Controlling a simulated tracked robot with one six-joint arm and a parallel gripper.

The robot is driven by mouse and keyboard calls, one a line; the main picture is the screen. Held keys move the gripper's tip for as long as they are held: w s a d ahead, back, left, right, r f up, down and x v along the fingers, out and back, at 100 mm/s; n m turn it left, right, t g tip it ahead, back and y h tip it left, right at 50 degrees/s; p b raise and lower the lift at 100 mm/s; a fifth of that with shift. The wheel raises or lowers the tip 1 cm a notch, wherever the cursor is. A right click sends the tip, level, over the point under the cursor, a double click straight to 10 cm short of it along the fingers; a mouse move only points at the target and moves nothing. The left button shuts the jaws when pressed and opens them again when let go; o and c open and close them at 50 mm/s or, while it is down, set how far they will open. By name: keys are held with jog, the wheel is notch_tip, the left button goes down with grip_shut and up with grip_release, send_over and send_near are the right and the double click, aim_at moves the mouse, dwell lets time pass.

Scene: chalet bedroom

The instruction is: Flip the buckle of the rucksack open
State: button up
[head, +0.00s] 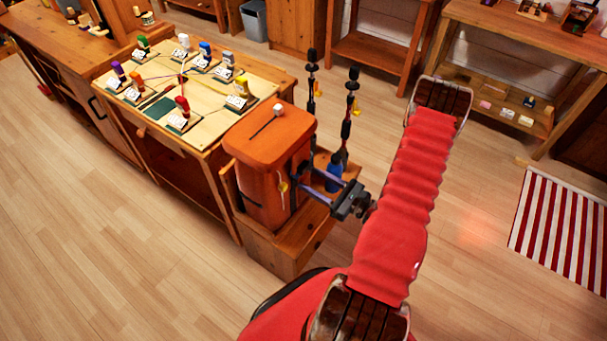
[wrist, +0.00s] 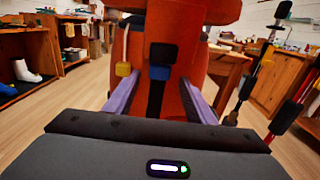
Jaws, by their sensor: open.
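The orange rucksack (head: 262,190) stands upright on a wooden bench-like box. In the wrist view its orange front (wrist: 195,45) fills the upper middle. The buckle (wrist: 162,54) is a black piece with a blue part just below it, on a dark strap that runs down the front. In the head view I cannot make out the buckle. My gripper (head: 298,182) reaches the rucksack's right side. Its two purple fingers (wrist: 160,88) are spread wide, one on each side of the strap, with nothing between them gripped. I cannot tell whether the fingertips touch the rucksack.
A yellow tag (wrist: 123,69) hangs left of the buckle. Trekking poles (head: 348,125) and a blue bottle (head: 334,172) stand close behind my gripper. The wooden box (head: 285,250) is below. A table with a game board (head: 160,75) stands left. The floor in front is clear.

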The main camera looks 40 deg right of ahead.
jog(key=x, duration=0.4)
jog(key=shift+w+a, duration=0.1)
jog(key=shift+w, duration=0.15)
jog(key=shift+c, duration=0.5)
grip_shut()
